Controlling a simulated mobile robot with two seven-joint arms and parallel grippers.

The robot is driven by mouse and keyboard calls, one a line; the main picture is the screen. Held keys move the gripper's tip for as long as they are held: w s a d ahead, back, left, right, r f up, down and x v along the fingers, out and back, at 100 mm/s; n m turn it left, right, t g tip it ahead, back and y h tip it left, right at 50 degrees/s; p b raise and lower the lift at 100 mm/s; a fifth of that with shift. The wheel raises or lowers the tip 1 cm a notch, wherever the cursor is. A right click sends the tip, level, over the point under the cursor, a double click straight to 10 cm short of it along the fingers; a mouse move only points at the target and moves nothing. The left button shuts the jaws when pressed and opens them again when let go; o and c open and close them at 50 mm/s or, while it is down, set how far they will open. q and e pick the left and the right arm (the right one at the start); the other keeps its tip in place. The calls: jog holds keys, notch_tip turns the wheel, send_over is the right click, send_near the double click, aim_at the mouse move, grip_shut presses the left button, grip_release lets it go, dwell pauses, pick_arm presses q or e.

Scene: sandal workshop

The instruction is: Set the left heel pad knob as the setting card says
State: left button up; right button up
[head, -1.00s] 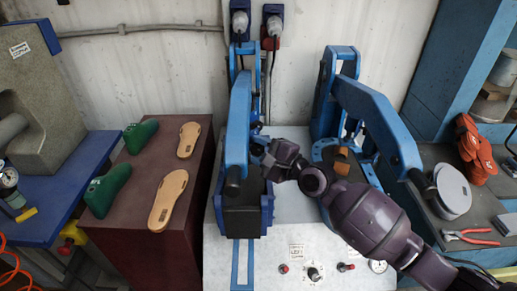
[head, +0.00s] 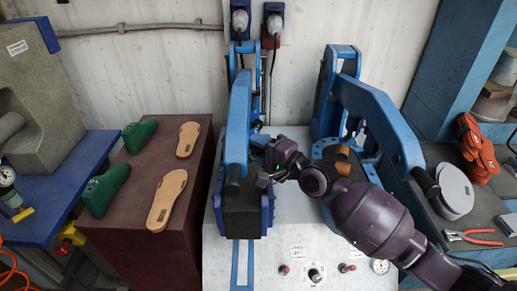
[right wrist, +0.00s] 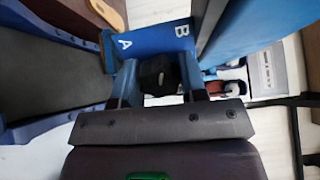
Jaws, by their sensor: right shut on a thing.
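The left heel pad knob (right wrist: 158,75) is black and sits between my right gripper's fingers in the right wrist view. My right gripper (right wrist: 158,82) is shut on it. White letters A and B mark the blue plate (right wrist: 150,40) behind the knob; the pointer's position cannot be told. In the head view my right gripper (head: 269,174) is at the right side of the left blue press head (head: 238,130), and the knob is hidden there. A small white card (head: 297,253) lies on the machine's front panel; its text is too small to read surely. My left gripper is out of view.
The right blue press arm (head: 378,108) stands close beside my right arm. Tan soles (head: 167,199) and green lasts (head: 107,189) lie on a brown stand at left. Red pliers (head: 472,237) and a rust-coloured glove (head: 475,150) lie on the right bench.

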jog(key=n, duration=0.6)
jog(key=shift+n, duration=0.3)
jog(key=n, duration=0.6)
dwell(0.4)
jog(key=o, duration=0.9)
jog(key=shift+o, duration=0.2)
jog(key=v, duration=1.1)
